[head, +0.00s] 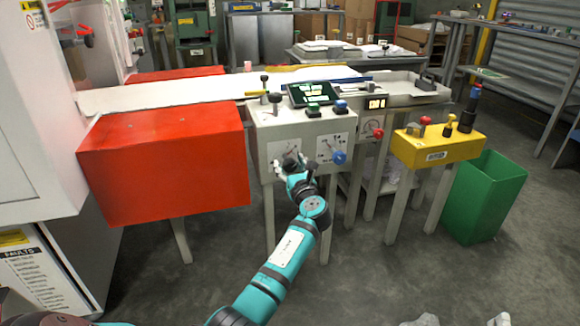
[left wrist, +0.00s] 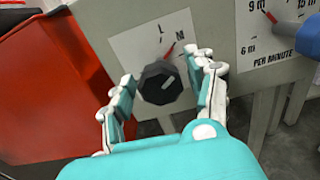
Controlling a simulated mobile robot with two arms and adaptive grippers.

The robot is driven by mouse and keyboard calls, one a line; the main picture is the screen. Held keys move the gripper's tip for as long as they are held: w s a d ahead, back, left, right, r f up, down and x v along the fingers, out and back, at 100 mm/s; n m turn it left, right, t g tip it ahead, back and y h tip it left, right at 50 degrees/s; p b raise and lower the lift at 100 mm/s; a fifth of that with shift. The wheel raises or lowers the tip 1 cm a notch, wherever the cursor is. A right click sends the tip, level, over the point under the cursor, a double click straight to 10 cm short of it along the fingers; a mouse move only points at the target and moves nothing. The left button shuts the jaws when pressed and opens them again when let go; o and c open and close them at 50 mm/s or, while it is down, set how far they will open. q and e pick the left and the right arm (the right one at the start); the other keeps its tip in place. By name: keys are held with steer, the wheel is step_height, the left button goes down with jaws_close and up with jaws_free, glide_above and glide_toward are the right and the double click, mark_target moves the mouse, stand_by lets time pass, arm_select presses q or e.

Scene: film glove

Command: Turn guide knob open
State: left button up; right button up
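The guide knob is a dark, many-sided knob (left wrist: 160,83) on a white plate (left wrist: 135,48) marked L and M. In the head view the knob (head: 290,163) is partly hidden by my left gripper (head: 291,167). In the left wrist view my left gripper (left wrist: 160,75) is open, with one finger on each side of the knob. A gap shows at the left finger; contact at the right one is unclear. Two pale fingertips, apparently of my right gripper (head: 462,320), stand wide apart at the bottom edge.
A blue speed knob (head: 338,157) sits just right on the same grey cabinet (head: 262,137). A red box (head: 165,165) stands left of it. A yellow control box (head: 437,148) and a green bin (head: 487,200) are at right. The floor in front is clear.

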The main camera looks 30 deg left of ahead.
arm_select(q)
steer(key=c, duration=1)
steer(key=shift+o, duration=0.2)
